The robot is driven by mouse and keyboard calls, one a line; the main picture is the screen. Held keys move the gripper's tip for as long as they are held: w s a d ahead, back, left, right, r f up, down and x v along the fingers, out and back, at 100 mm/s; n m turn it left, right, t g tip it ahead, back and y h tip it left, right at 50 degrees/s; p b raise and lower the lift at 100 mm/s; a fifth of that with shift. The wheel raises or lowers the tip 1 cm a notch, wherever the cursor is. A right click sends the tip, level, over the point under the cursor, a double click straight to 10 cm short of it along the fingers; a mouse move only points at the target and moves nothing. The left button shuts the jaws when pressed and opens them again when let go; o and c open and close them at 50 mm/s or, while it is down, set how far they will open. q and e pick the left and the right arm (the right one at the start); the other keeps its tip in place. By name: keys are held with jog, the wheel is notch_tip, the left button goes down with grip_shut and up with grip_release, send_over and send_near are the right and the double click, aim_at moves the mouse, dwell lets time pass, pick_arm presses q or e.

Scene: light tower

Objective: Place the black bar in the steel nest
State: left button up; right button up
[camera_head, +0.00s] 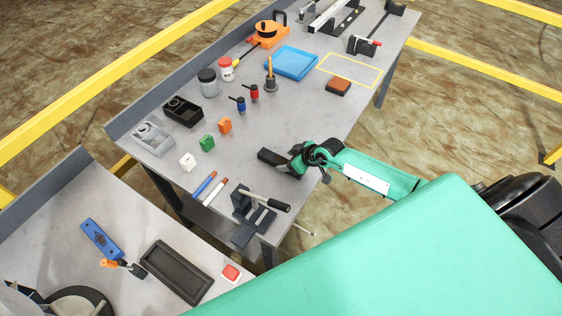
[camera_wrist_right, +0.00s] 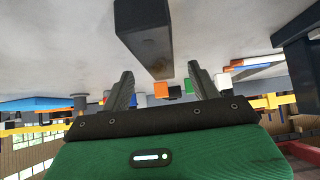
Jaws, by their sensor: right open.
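The black bar (camera_head: 268,156) lies on the grey bench near its front edge. My right gripper (camera_head: 292,160) is low over the bench at the bar's right end. In the right wrist view the black bar (camera_wrist_right: 145,40) runs between the lines of the two open, empty fingers (camera_wrist_right: 162,82). I cannot tell how deep it is between them. A grey metal holder with recesses, which looks like the steel nest (camera_head: 152,139), stands at the bench's left end, beside a similar black holder (camera_head: 183,111). My left gripper is not in view.
Green (camera_head: 207,143), orange (camera_head: 225,125) and white (camera_head: 187,161) blocks stand between bar and nest. A black clamp-like fixture (camera_head: 258,210) and pens (camera_head: 210,188) lie nearer. A blue tray (camera_head: 292,62) is farther back. Bench around the bar is clear.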

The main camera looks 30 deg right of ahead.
aim_at(284, 162)
jog(key=shift+x, duration=1.4)
jog(key=shift+r, duration=0.1)
grip_shut()
notch_tip(284, 162, up, 19)
jog(key=b, duration=0.4)
jog(key=s+a+r+n+g+y+b, duration=0.2)
jog(key=s+a+r+n+b, duration=0.1)
jog(key=s+a, duration=0.5)
jog(key=shift+s+a+r+n+g+y, duration=0.3)
jog(key=shift+s+n+y, duration=0.1)
jog(key=shift+s+n, duration=0.55)
